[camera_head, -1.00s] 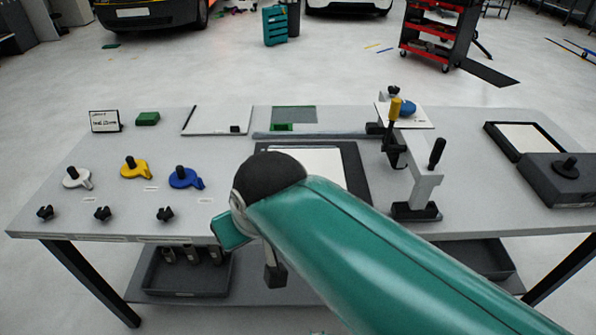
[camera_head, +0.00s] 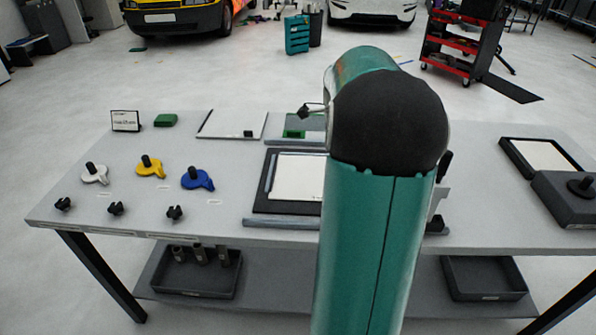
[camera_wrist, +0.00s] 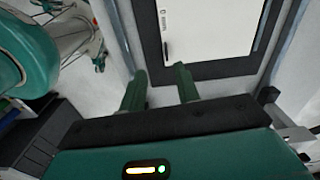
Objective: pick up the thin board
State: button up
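A thin white board (camera_head: 297,177) lies flat on a black framed base (camera_head: 258,190) in the middle of the table. It also shows in the wrist view as a white board (camera_wrist: 207,28) inside a dark border. My gripper (camera_wrist: 160,82) is open, its two green fingers apart with nothing between them. In the head view my arm hides the gripper and the right part of the board.
A grey bar (camera_head: 283,222) lies along the front of the base. White, yellow (camera_head: 150,167) and blue knobs (camera_head: 197,179) stand at the left. A pale panel (camera_head: 232,125) lies at the back. A dark block (camera_head: 575,195) and framed tray (camera_head: 541,152) are at the right.

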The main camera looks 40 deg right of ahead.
jog(key=shift+m, duration=0.5)
jog(key=f, duration=0.3)
jog(key=d+f, duration=0.1)
jog(key=f, duration=0.4)
jog(key=shift+s+d+f, duration=0.25)
jog(key=shift+s+f, duration=0.1)
jog(key=shift+w+d+f, duration=0.1)
jog(key=shift+w+f, duration=0.05)
jog(key=shift+f, duration=1.3)
jog(key=shift+w+f, duration=0.15)
jog(key=shift+f, duration=1.25)
grip_shut()
